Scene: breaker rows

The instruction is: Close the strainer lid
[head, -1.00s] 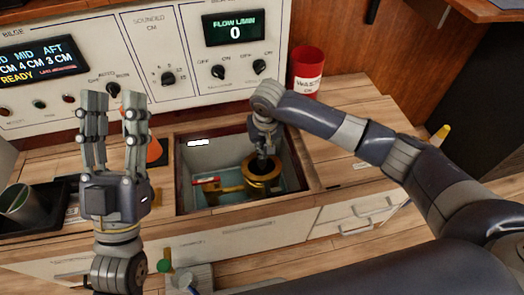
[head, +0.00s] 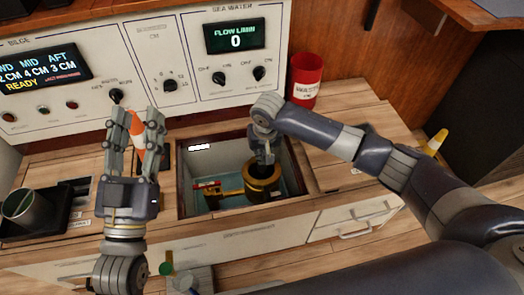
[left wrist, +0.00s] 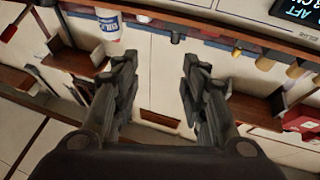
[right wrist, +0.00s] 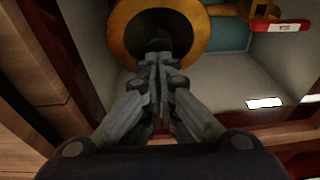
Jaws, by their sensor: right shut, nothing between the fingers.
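The brass strainer (head: 262,188) sits in the open bilge well, with a round brass rim (right wrist: 195,48) around a dark middle. I cannot tell a separate lid from the strainer body. My right gripper (head: 263,157) reaches down into the well at the strainer; in the right wrist view its closed fingertips (right wrist: 158,50) overlap the dark middle inside the rim. It is shut and empty; contact cannot be told. My left gripper (head: 137,115) is raised left of the well, fingers apart and empty; they also show apart in the left wrist view (left wrist: 160,80).
A red-handled valve (head: 207,186) lies left of the strainer in the well. A red cup (head: 305,78) stands at the back right. A black tray with a cup (head: 22,207) is at left.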

